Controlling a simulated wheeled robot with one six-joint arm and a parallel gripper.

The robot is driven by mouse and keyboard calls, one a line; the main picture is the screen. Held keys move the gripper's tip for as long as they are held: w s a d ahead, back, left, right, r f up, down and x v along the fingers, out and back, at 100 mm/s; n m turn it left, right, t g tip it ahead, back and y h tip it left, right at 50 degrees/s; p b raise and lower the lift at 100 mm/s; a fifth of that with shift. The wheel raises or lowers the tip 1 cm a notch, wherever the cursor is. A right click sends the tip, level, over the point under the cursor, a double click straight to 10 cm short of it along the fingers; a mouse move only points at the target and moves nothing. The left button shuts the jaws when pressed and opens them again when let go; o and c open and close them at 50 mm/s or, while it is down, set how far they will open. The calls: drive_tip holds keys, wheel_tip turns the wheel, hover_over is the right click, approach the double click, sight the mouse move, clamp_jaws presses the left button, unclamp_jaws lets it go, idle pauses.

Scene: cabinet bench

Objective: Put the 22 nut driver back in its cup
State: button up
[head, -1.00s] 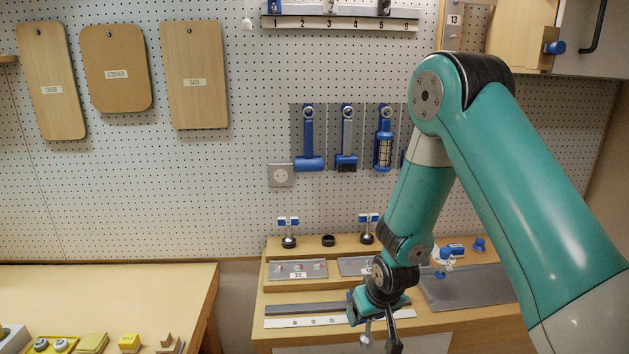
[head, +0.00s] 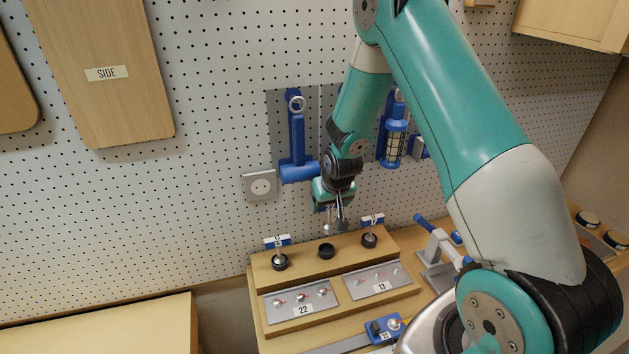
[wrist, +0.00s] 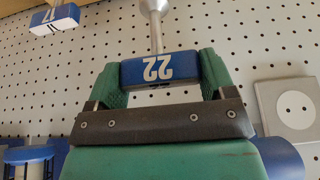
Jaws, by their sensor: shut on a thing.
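My gripper (head: 334,207) is shut on the 22 nut driver, whose blue handle (wrist: 160,69) with a white "22" sits between the green fingers in the wrist view. Its grey metal shaft (wrist: 155,25) runs away from the gripper. In the head view the shaft (head: 328,226) points down, above the empty black cup (head: 327,250), and is apart from it. That cup is the middle one on the wooden rack. The drivers marked 13 (head: 277,242) and 17 (head: 373,221) stand upright in the cups on either side.
In front of the cups are metal plates marked 22 (head: 302,300) and 13 (head: 377,282). A blue hammer (head: 297,145) and a lamp (head: 394,138) hang on the pegboard behind. A wall socket (head: 260,185) is at left. A grey clamp-like tool (head: 437,245) stands right of the rack.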

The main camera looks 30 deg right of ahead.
sight(329, 224)
drive_tip(key=shift+w+f, duration=0.1)
drive_tip(key=shift+w, duration=0.25)
drive_tip(key=shift+f+b, duration=2.55)
drive_tip(key=shift+f, duration=0.8)
drive_tip(key=shift+s+f+b, duration=0.1)
drive_tip(key=shift+f+b, duration=1.25)
drive_tip(key=shift+b, duration=0.05)
drive_tip(key=o, duration=1.1)
drive_tip(key=shift+c, duration=0.2)
drive_tip(key=b+v, duration=0.3)
drive_tip(key=v, duration=1.4)
drive_tip(key=shift+r+b, duration=0.2)
drive_tip(key=shift+b, duration=0.1)
